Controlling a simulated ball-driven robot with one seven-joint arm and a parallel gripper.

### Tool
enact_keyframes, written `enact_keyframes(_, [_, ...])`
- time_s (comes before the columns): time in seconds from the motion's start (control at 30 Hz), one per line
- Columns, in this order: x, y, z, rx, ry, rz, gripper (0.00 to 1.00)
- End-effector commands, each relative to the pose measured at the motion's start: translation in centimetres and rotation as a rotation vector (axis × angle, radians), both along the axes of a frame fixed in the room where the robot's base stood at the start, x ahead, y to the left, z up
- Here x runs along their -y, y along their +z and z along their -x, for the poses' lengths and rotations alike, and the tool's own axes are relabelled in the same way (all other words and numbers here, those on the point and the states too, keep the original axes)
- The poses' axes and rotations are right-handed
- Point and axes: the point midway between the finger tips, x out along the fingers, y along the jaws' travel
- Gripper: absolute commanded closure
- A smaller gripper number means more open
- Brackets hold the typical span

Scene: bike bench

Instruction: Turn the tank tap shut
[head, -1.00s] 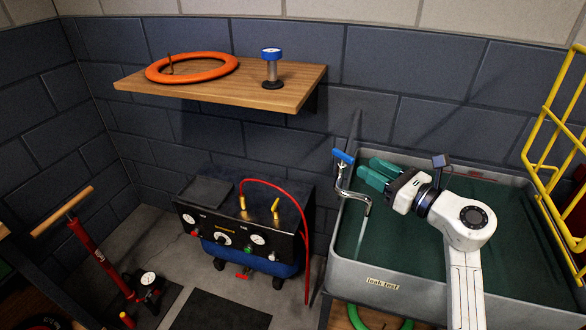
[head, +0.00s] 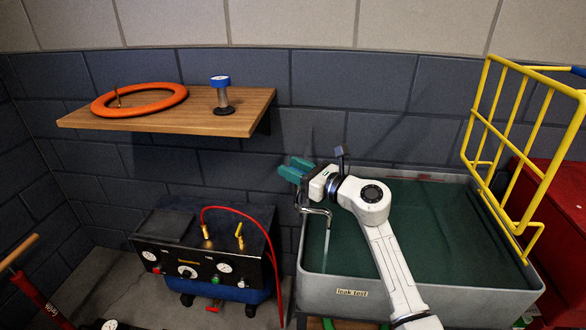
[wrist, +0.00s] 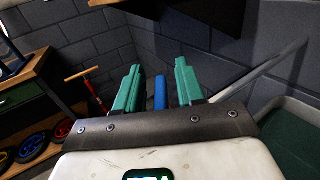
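The tank tap's bent metal spout (head: 318,211) is at the left rim of the grey leak test tank (head: 345,292). A thin pale stream of water (head: 326,243) falls from it into the tank. My gripper (head: 294,168) is at the top of the tap, and its teal fingers hide the blue handle in the head view. In the wrist view, the blue tap handle (wrist: 160,93) shows between my two spread fingers, with a gap on each side. My gripper is open and holds nothing.
A wooden shelf (head: 200,125) with an orange ring (head: 140,100) and a blue-topped gauge stand (head: 221,95) is on the wall at left. A compressor unit (head: 205,262) with a red hose (head: 277,265) stands left of the tank. A yellow rack (head: 520,160) rises at right.

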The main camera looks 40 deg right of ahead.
Motion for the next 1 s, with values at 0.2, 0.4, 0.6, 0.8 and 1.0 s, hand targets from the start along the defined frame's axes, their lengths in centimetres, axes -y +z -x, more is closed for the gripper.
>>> enact_keyframes(0.2, [-0.05, -0.02, -0.29, 0.000, 0.000, 0.000, 0.62])
enact_keyframes(0.4, [-0.05, -0.02, -0.28, 0.000, 0.000, 0.000, 0.70])
enact_keyframes(0.6, [-0.06, -0.02, -0.26, 0.000, 0.000, 0.000, 0.89])
enact_keyframes(0.8, [-0.05, -0.02, -0.26, 0.000, 0.000, 0.000, 1.00])
enact_keyframes(1.0, [-0.06, 0.05, -0.25, 0.000, -0.006, 0.000, 1.00])
